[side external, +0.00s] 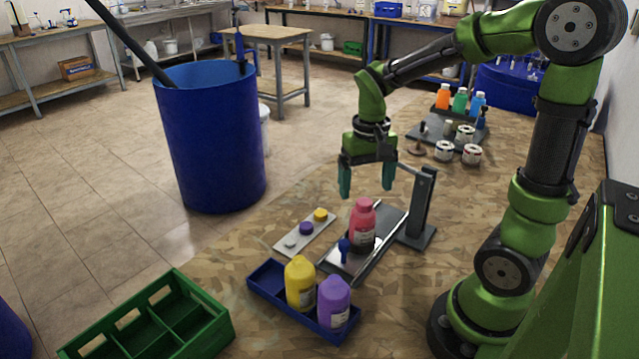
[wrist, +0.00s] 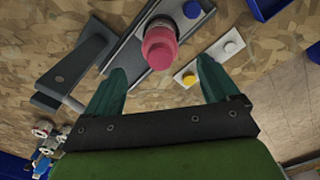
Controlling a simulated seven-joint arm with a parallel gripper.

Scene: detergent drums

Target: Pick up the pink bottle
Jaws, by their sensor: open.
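The pink bottle (side external: 362,225) stands upright on a grey metal tray or scale-like stand (side external: 385,237) in the side view. In the wrist view the pink bottle (wrist: 160,47) shows from above, beyond the fingertips and roughly midway between them. My gripper (side external: 367,180) points down above and behind the bottle, with its teal fingers spread wide and nothing between them. In the wrist view both fingers of my gripper (wrist: 162,82) are apart and do not touch the bottle.
A blue tray (side external: 265,283) holds a yellow bottle (side external: 299,285) and a purple bottle (side external: 333,303). A plate with caps (side external: 291,243) lies left of the stand. A grey upright post (side external: 424,200) rises close to my gripper. A green crate (side external: 185,290) sits front left.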

